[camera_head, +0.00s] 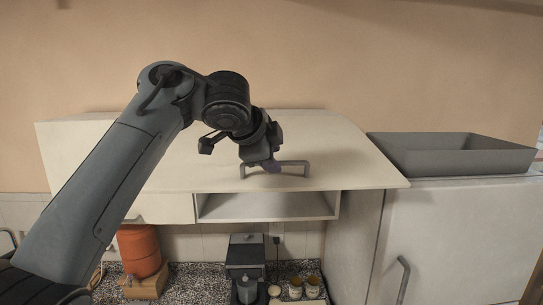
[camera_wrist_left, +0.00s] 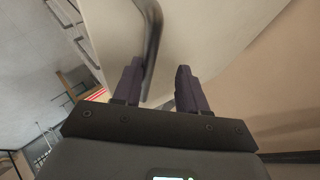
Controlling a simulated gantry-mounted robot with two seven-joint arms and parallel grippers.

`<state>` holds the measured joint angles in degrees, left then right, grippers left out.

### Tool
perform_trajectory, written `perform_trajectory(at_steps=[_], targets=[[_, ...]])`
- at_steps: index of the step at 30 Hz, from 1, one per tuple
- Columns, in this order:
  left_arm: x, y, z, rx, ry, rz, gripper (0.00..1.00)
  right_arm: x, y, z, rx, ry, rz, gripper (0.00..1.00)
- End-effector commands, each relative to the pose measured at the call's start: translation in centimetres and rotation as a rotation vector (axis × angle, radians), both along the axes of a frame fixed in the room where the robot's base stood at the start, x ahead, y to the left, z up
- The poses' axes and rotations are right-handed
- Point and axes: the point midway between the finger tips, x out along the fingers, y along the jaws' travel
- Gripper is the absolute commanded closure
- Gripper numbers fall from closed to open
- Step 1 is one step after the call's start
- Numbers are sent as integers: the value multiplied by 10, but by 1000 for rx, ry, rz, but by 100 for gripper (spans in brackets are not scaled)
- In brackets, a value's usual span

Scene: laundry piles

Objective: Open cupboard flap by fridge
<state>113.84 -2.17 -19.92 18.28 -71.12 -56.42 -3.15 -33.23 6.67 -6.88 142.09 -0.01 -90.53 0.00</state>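The pale cupboard flap (camera_head: 350,163) is in the head view, left of the fridge (camera_head: 455,235). It appears tilted up and outward, its outer face turned to the camera, with an open compartment (camera_head: 270,206) showing below its front edge. A grey bar handle (camera_head: 306,170) is on this face near the front edge. My left gripper (camera_head: 262,166) is at the left part of the handle. In the left wrist view its two fingers (camera_wrist_left: 158,88) are apart, and the handle bar (camera_wrist_left: 153,35) reaches between them, close to the left finger. My right gripper is not in view.
A grey open tray (camera_head: 450,153) stands on top of the fridge, right of the flap. Below are an orange canister (camera_head: 139,250), a coffee machine (camera_head: 245,262) and small cups (camera_head: 296,288) on the speckled counter. The wall behind is bare.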

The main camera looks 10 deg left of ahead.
Motion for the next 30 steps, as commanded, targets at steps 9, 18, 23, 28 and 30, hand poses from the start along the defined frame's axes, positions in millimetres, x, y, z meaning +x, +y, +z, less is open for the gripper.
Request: perform_trajectory(at_steps=[9,18,23,28,30], targets=[[-11,4,10,-2,-6,0,62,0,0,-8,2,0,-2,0],[-48,17,41,-1,-4,0,62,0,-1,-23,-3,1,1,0],[-66,23,55,-1,-2,1,62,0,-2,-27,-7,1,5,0],[-77,27,65,0,-1,0,62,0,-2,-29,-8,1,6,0],[-79,28,66,-1,0,1,62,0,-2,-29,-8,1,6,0]])
